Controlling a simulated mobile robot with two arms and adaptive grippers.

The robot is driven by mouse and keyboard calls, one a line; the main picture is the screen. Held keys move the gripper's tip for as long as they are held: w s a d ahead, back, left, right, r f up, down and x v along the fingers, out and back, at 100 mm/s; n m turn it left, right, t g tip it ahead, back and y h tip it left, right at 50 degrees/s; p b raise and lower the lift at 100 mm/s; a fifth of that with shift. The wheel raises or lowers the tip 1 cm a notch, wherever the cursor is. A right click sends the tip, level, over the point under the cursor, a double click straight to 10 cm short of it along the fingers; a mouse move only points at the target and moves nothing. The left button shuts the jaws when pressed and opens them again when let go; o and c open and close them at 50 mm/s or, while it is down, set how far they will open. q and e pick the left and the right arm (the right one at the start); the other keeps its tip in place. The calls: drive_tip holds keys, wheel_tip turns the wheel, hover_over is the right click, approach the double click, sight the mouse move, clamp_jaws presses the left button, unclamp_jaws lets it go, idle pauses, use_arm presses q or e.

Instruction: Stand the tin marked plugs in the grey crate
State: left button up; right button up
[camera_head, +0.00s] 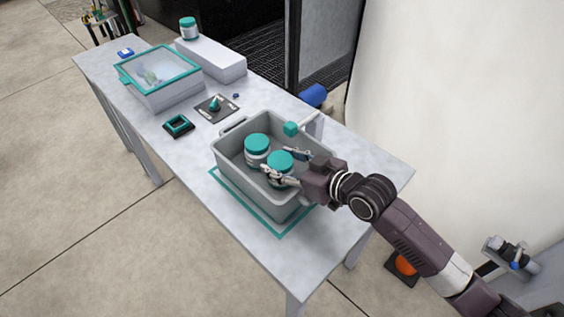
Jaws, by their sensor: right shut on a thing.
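The grey crate (236,175) sits on the table over a teal-outlined area. Two white tins with teal lids are in it. The left tin (257,150) stands upright inside the crate. My right gripper (282,168) reaches into the crate from the right and is shut on the other tin (280,163), which is upright beside the first. Whether the held tin touches the crate floor is hard to tell. Any marking on either tin is too small to read. A third teal-lidded tin (188,28) stands on a pale block at the far end. My left gripper is not in view.
A teal-rimmed clear-lidded box (160,66) stands on the far table (195,150) half near the long pale block (210,60). A dark square frame (179,125) and a black plate with a teal knob (215,106) lie between box and crate.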

drive_tip(key=shift+d+f, duration=0.1)
drive_tip(key=o, duration=0.9)
drive_tip(key=shift+o, duration=1.4)
drive_tip(key=shift+s+d+r+p, duration=0.15)
drive_tip(key=shift+d+r+p, duration=0.05)
drive_tip(key=shift+r+p, duration=0.15)
use_arm(q)
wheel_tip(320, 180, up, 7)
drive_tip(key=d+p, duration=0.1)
drive_tip(key=p, duration=0.5)
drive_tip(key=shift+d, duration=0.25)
use_arm(e)
drive_tip(key=v, duration=1.1)
